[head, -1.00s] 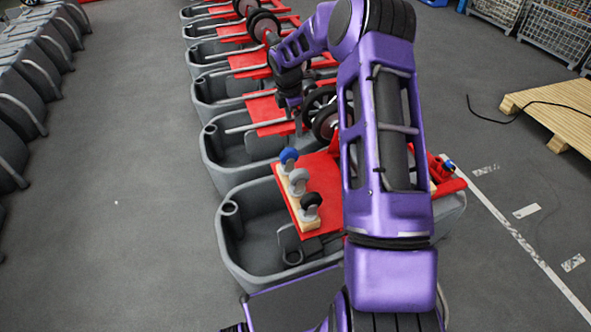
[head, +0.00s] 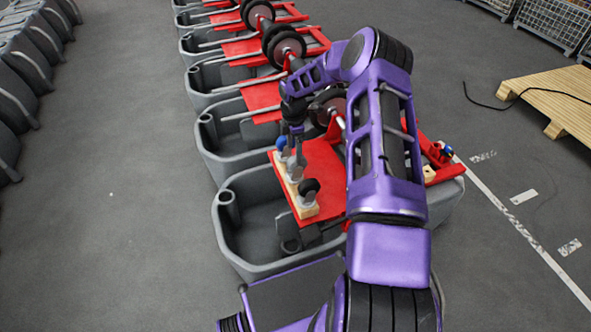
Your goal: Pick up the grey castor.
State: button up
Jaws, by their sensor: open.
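The grey castor (head: 292,172) stands in the middle of a row of three castors on a light wooden block (head: 300,200), on the red plate of the nearest tank. My gripper (head: 296,158) points down right at the grey castor and hides part of it. I cannot tell whether the fingers are around it or just above it, or whether they touch it. The jaws look open. A blue castor (head: 281,143) stands at the far end of the row and a black castor (head: 309,188) at the near end.
The nearest grey tank (head: 228,235) lies open below and left of the red plate (head: 322,165). More tanks with red plates and wheels run away behind it. A wooden pallet (head: 550,95) lies on the floor at the right.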

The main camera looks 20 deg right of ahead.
aim_at(296, 171)
jog(key=f, duration=0.5)
jog(key=shift+d+f+b, duration=0.15)
jog(key=shift+d+b, duration=0.15)
jog(key=shift+b, duration=0.1)
grip_shut()
